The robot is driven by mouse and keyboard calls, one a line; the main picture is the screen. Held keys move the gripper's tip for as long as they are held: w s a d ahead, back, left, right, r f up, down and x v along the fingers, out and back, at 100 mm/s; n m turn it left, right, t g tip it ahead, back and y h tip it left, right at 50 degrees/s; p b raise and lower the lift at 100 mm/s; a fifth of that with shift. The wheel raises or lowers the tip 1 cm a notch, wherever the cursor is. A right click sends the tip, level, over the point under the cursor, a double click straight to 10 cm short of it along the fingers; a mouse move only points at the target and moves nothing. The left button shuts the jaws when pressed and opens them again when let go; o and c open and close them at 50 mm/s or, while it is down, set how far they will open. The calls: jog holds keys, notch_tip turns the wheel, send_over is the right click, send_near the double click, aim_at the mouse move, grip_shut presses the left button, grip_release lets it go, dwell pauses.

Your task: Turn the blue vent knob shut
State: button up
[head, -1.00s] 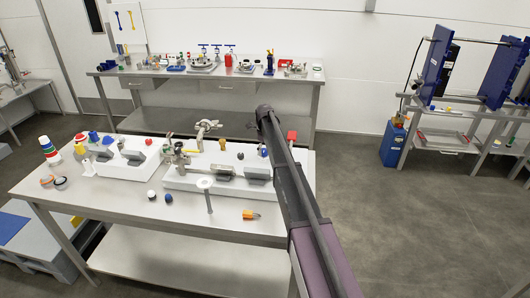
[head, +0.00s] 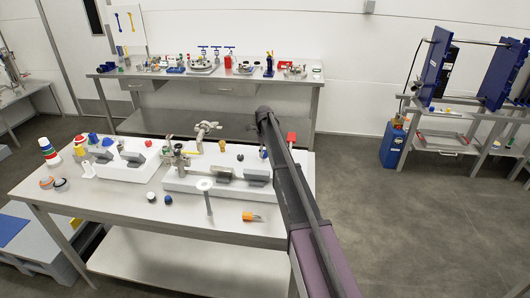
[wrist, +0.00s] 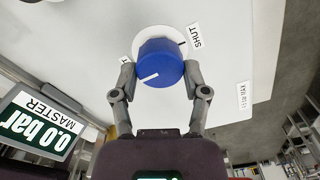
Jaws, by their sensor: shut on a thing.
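The blue vent knob (wrist: 160,62) sits on a round white plate on a white panel in the wrist view. A white pointer line shows on its face, toward the lower left. A "SHUT" label (wrist: 195,36) is at the knob's upper right, with a dark tick near the knob's edge. Another label at its left is mostly hidden by a finger. My gripper (wrist: 160,80) is shut on the knob, one finger at each side. In the head view my arm hides the gripper, and I cannot make out the knob.
A display (wrist: 42,128) reading "0.0 bar MASTER" stands left of my gripper. In the head view, a steel table (head: 140,212) carries white blocks with fittings and loose parts. A back bench (head: 140,72) holds several devices.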

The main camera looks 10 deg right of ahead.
jog(key=n, duration=0.8)
jog(key=shift+n, duration=0.4)
jog(key=n, duration=1.3)
jog(key=shift+w+a+n, duration=0.1)
jog(key=shift+n, duration=0.2)
jog(key=n, duration=0.9)
jog(key=shift+a, duration=0.1)
jog(key=shift+n, duration=2)
